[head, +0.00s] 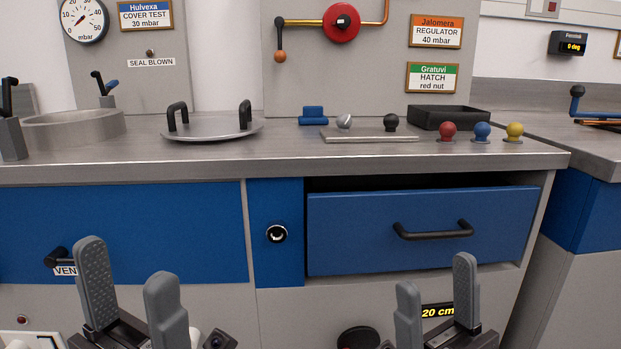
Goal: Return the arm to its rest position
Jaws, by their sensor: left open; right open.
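My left gripper (133,305) is open and empty at the lower left, in front of the blue cabinet front and below the counter. My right gripper (437,300) is open and empty at the lower right, below the blue drawer (365,240). Both point upward in the picture with their fingers apart. Neither gripper visibly holds anything.
The grey counter (290,158) carries a round lid with two black handles (208,128), a metal ring (72,128), a black tray (449,117) and red (448,130), blue (482,131) and yellow (514,131) knobs. The drawer has a black handle (433,232); a dark gap shows above it.

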